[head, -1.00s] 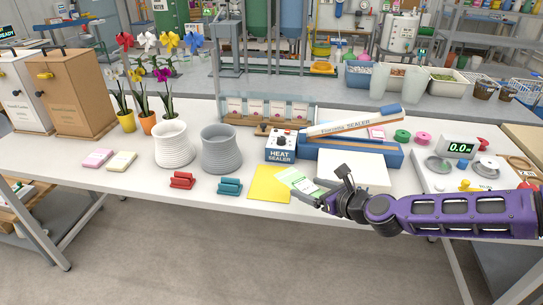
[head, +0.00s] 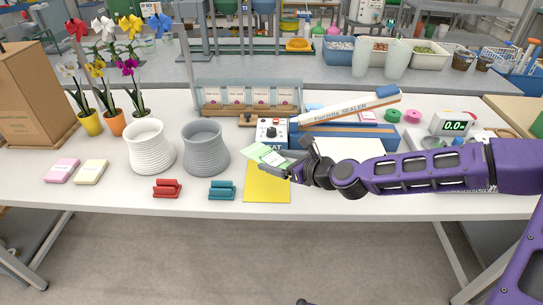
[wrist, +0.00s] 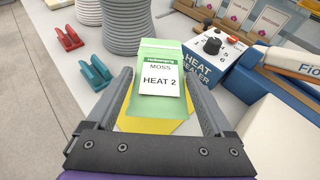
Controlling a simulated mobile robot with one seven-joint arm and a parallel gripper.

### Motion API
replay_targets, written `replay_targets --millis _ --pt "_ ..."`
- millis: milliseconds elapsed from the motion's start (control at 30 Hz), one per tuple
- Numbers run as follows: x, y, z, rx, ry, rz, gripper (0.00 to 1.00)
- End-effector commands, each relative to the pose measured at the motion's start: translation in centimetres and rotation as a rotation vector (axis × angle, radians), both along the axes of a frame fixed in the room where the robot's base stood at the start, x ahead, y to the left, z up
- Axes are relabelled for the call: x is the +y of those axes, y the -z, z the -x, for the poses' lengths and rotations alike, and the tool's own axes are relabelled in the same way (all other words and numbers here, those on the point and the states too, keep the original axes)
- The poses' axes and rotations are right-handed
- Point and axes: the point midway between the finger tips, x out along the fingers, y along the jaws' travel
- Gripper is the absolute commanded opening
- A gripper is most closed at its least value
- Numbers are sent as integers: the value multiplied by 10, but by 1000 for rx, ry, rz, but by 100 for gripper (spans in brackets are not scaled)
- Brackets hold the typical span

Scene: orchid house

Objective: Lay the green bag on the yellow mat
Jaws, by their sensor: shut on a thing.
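The green bag (head: 266,154), with a white label reading "MOSS HEAT 2", is held in my gripper (head: 291,170). In the wrist view the green bag (wrist: 161,60) lies between the two dark fingers. The yellow mat (head: 266,184) lies flat near the table's front edge. The bag appears above the mat's far part, and its far end reaches past the mat's back edge. In the wrist view the yellow mat (wrist: 150,126) shows below and beside the bag. Whether the bag touches the mat cannot be told.
The heat sealer (head: 271,132) stands close behind the bag. A grey ribbed pot (head: 205,150) is to its left. A teal clip (head: 222,190) and a red clip (head: 167,188) lie left of the mat. The front table edge is near.

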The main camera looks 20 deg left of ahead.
Motion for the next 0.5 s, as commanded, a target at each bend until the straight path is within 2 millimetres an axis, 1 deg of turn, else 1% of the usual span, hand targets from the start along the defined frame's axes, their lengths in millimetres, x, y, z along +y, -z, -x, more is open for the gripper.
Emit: replay_targets --millis 167,500 --pt "0 12 0 -2 -1 1 23" --pt "0 51 0 -1 -1 2 23"
